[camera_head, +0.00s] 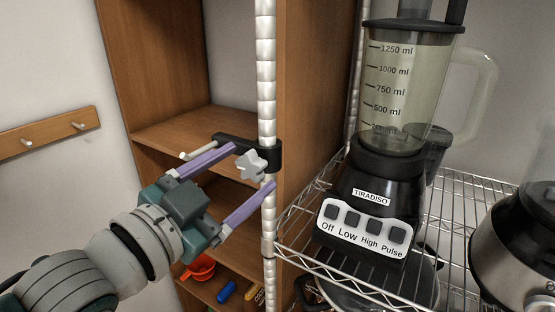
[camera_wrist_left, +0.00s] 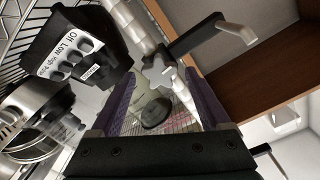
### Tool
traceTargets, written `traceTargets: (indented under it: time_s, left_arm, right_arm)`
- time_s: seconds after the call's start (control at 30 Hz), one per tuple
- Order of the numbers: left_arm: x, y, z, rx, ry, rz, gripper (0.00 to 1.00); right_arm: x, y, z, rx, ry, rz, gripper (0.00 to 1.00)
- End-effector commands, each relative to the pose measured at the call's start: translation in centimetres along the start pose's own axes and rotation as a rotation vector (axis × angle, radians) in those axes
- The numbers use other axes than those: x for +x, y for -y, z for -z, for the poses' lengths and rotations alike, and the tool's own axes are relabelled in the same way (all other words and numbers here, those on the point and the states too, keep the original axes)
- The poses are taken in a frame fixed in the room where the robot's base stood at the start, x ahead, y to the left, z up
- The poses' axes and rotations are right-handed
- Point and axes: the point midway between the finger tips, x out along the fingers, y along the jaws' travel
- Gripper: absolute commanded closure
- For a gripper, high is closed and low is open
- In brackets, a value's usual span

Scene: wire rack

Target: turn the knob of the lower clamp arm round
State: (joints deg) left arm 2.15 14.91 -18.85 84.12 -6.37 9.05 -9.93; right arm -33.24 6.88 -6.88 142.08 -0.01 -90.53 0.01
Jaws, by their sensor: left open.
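The clamp arm (camera_head: 268,155) is a black bar fixed to the white ribbed pole (camera_head: 266,75), with a pale hook end (camera_head: 184,156) to the left. Its grey star-shaped knob (camera_head: 250,164) faces me. My left gripper (camera_head: 254,167) is open, with one purple finger at the knob's upper left and the other at its lower right. The wrist view shows the knob (camera_wrist_left: 158,73) between the fingertips (camera_wrist_left: 160,78), beyond or at their ends; contact cannot be told. The black clamp arm (camera_wrist_left: 195,36) shows there too. My right gripper is out of view.
A blender (camera_head: 365,200) stands on the wire rack (camera_head: 460,205) right of the pole. A steel appliance (camera_head: 515,245) is at the far right. A wooden shelf (camera_head: 165,125) stands behind. Another black arm with a pale end (camera_wrist_left: 262,149) shows in the wrist view's lower right.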

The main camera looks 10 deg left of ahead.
Motion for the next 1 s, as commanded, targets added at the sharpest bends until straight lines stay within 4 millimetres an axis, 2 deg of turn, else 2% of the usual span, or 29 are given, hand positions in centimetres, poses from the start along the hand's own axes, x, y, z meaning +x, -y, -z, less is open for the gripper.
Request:
traceTargets:
  time_s: [0.17, 0.4, 0.6, 0.77, 1.0]
  left_arm:
    - [-1.8, -0.1, -0.2, 0.000, 0.002, -0.001, 0.20]
    - [-6.3, -0.2, -0.4, 0.001, 0.003, -0.002, 0.20]
    - [-9.0, -0.1, -0.2, 0.000, 0.002, -0.001, 0.20]
    - [-9.8, 0.0, -0.1, 0.000, 0.001, 0.000, 0.20]
    - [-9.9, 0.0, 0.0, 0.000, 0.000, 0.000, 0.20]
  right_arm:
    - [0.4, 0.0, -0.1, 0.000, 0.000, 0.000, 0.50]
    - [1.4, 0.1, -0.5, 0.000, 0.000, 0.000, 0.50]
    - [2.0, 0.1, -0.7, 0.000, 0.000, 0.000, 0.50]
    - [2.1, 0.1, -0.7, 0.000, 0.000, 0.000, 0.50]
    - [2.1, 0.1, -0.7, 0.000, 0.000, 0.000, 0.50]
